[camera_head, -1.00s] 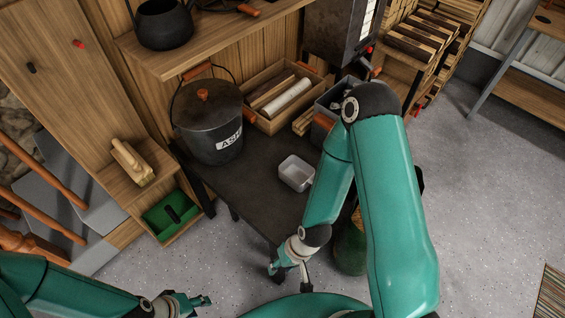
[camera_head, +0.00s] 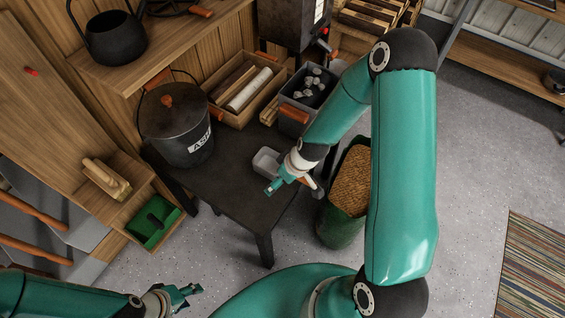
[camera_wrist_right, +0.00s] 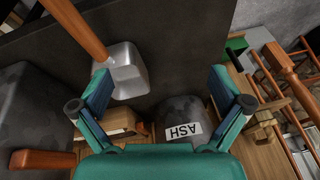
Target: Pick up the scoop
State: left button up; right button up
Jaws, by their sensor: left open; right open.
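The scoop is a small grey metal pan (camera_head: 267,162) on the dark table, partly hidden by my right gripper in the head view. In the right wrist view its pan (camera_wrist_right: 128,72) and wooden handle (camera_wrist_right: 76,27) show at the upper left. My right gripper (camera_head: 295,189) is open above the table, close to the scoop. In the wrist view one finger overlaps the pan's edge, and nothing sits between the fingertips (camera_wrist_right: 160,92); I cannot tell whether it touches. My left gripper (camera_head: 186,293) is open and empty at the bottom left, away from the table.
The ASH bucket (camera_head: 175,128) stands left on the table (camera_head: 238,198). Behind are a wooden box (camera_head: 226,112) of logs and a grey bin (camera_head: 292,117) with lumps. A green container of pellets (camera_head: 345,205) stands on the floor at right. A shelf (camera_head: 175,50) overhangs the back.

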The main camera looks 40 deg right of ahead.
jog(key=w+d+r+n, duration=0.2)
jog(key=w+d+r, duration=0.1)
jog(key=d+r, duration=0.35)
jog(key=shift+t+h, duration=0.3)
jog(key=shift+t, duration=0.1)
jog(key=b+x, duration=0.1)
jog(key=x, duration=0.2)
jog(key=b+x, duration=0.1)
jog(key=x, duration=0.3)
jog(key=b+x, duration=0.1)
jog(key=x, duration=0.3)
jog(key=shift+d+f, duration=0.3)
jog(key=shift+d, duration=0.1)
jog(key=shift+b+x, duration=1.45)
jog(key=shift+x, duration=1.5)
jog(key=shift+r, duration=0.1)
jog(key=c, duration=1.1)
pick_arm(q)
notch_tip(320, 180, down, 5)
jog(key=shift+r, duration=0.1)
pick_arm(e)
jog(key=shift+o, duration=0.2)
jog(key=shift+r, duration=0.15)
